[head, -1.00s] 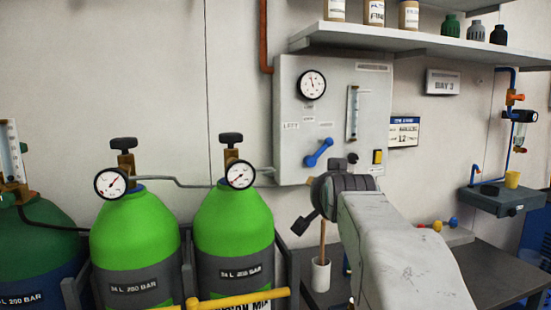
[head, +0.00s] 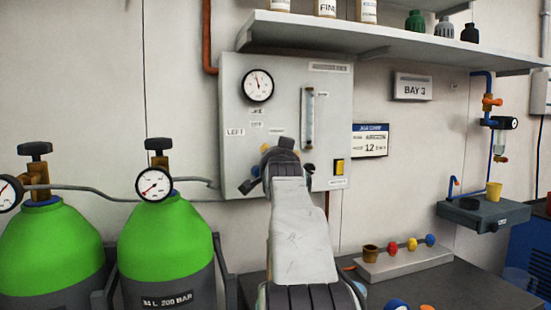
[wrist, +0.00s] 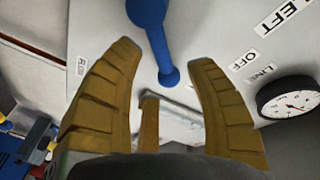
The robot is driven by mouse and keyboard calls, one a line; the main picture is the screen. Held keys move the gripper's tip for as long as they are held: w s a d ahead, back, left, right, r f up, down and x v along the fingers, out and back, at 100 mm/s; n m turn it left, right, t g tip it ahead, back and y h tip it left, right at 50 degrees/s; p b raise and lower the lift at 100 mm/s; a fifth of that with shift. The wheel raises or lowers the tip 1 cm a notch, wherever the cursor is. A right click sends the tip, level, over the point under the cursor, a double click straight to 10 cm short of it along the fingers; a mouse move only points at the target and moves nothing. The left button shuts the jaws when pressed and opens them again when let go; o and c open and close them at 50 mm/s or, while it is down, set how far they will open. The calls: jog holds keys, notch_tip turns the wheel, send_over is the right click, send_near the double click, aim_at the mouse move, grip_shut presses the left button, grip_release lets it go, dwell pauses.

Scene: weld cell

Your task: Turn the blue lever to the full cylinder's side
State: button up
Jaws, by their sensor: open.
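The blue lever (wrist: 155,38) is on the grey panel (head: 235,90). In the wrist view it runs between my gripper's (wrist: 163,58) two open brown fingers; I cannot tell whether they touch it. In the head view my arm hides most of the lever; a blue bit (head: 256,170) shows left of my wrist.
The panel carries a LEFT label (head: 235,132), a round gauge (head: 258,86), a flow tube (head: 309,118) and a yellow switch (head: 339,167). A shelf (head: 390,45) juts out above. A workbench (head: 430,275) with a block of coloured knobs (head: 405,260) stands to the right.

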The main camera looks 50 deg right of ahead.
jog(key=shift+x, duration=1.15)
jog(key=shift+c, duration=0.4)
grip_shut()
